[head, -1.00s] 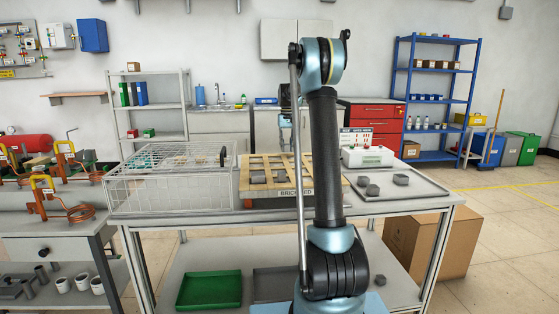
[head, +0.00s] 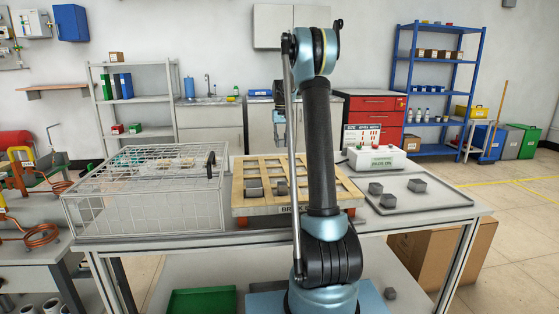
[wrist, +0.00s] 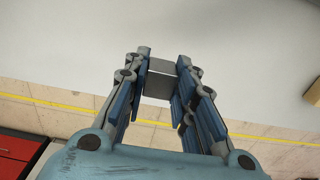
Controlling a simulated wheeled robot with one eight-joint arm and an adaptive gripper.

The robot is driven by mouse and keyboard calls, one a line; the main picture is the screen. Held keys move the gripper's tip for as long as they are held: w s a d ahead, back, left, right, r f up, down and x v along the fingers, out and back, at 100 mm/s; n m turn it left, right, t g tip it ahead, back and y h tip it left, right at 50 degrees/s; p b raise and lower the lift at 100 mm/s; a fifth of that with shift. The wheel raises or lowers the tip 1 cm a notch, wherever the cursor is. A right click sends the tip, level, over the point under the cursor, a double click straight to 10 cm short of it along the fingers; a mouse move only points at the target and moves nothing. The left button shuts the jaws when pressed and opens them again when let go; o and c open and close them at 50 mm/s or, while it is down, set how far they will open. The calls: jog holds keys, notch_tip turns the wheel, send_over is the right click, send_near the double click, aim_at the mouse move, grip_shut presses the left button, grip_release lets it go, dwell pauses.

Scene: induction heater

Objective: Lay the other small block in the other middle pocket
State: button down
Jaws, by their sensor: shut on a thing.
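My gripper (wrist: 162,82) is shut on a small grey block (wrist: 160,76), held between its fingertips in the wrist view. In the head view my gripper (head: 279,134) shows only in part beside my upright arm, above the far side of the brick bed, and its held block cannot be made out. The wooden brick bed (head: 241,205) is a grid of pockets on the table. Two grey blocks, the left one (head: 254,188) and the right one (head: 281,187), sit in its left part. My arm hides much of its right part, so not all pockets show.
A wire cage (head: 140,205) with a black handle stands left of the bed. A grey tray (head: 445,199) at right carries three grey blocks (head: 388,201). A white control box (head: 377,159) stands behind it. A green tray (head: 200,301) is on the lower shelf.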

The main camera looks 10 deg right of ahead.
jog(key=f, duration=0.7)
jog(key=shift+a+f, duration=0.2)
jog(key=shift+f, duration=0.05)
jog(key=c, duration=1.3)
grip_release()
